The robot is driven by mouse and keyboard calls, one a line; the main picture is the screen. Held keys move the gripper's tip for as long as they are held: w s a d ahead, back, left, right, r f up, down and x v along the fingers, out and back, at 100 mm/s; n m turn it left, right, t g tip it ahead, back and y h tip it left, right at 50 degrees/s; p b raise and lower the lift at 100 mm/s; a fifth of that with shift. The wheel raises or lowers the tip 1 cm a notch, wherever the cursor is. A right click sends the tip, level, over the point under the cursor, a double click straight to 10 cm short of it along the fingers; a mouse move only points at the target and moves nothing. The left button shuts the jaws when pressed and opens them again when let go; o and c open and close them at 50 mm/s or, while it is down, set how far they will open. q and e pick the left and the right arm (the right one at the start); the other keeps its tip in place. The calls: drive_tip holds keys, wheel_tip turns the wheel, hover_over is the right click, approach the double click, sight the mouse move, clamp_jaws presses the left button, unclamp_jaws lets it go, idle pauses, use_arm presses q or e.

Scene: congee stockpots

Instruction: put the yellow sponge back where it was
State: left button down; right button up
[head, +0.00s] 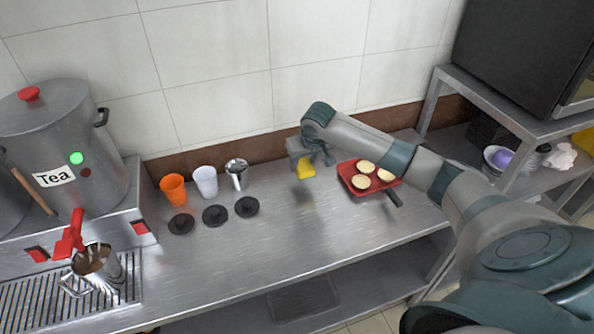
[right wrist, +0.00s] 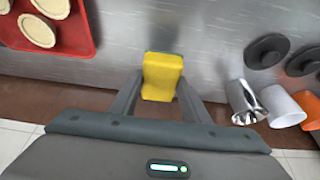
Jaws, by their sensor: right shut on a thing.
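The yellow sponge (head: 306,170) is held in my right gripper (head: 303,165) above the steel counter, left of the red tray. In the right wrist view the sponge (right wrist: 162,76) sits between the two fingers of the gripper (right wrist: 158,88), which are shut on it. A soft shadow on the counter below suggests it is raised off the surface. My left gripper does not show in either view.
A red tray (head: 350,180) with three pale round pieces lies right of the sponge. An orange cup (head: 173,190), a white cup (head: 205,181) and a metal cup (head: 237,174) stand left, behind black discs (head: 214,215). The front counter middle is clear.

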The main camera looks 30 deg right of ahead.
sight(297, 184)
drive_tip(key=shift+w+a+f, duration=0.6)
drive_tip(key=shift+a, duration=0.25)
drive_tip(key=shift+f, duration=0.1)
drive_tip(key=shift+f+p, duration=1.15)
drive_tip(key=shift+f, duration=0.8)
drive_tip(key=shift+f, duration=0.15)
drive_tip(key=o, duration=1)
drive_tip(key=shift+r, duration=0.2)
